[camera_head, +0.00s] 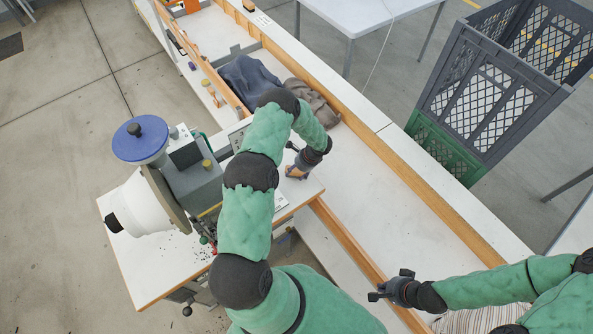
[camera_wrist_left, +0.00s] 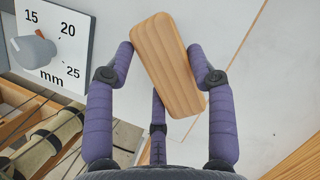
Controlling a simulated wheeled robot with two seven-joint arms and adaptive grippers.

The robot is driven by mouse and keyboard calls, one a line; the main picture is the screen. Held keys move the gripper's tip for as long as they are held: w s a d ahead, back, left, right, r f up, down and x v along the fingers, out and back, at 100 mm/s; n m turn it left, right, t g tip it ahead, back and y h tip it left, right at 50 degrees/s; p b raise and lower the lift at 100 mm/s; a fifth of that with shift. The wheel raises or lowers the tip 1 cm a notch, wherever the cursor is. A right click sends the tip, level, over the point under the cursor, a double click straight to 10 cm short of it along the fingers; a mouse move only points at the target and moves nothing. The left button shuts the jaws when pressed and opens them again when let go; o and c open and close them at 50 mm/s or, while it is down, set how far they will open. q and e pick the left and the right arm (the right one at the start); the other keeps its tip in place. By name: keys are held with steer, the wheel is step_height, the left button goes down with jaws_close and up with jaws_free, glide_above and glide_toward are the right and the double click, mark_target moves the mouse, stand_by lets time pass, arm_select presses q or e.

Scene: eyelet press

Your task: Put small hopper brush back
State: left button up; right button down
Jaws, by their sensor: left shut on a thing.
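The small hopper brush (camera_wrist_left: 168,64) shows in the left wrist view as a light wooden block with rounded ends, tilted between my purple fingers. My left gripper (camera_wrist_left: 166,72) is shut on it, with a finger at each side and a third behind it. No bristles are visible. In the head view my left gripper (camera_head: 297,170) is over the right part of the press table, and the brush is mostly hidden by the hand. The eyelet press (camera_head: 190,180) stands to its left, with a white hopper and blue lid. My right gripper (camera_head: 387,287) is empty, its fingers apart, above the bench.
A dial plate (camera_wrist_left: 50,42) marked in mm is close at the left in the left wrist view. Dark cloths (camera_head: 248,80) lie on the bench behind my left arm. Grey and green crates (camera_head: 490,95) stand at the right. The white bench (camera_head: 370,190) is mostly clear.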

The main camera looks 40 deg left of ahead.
arm_select(q)
steer(key=shift+f, duration=0.15)
steer(key=o, duration=1)
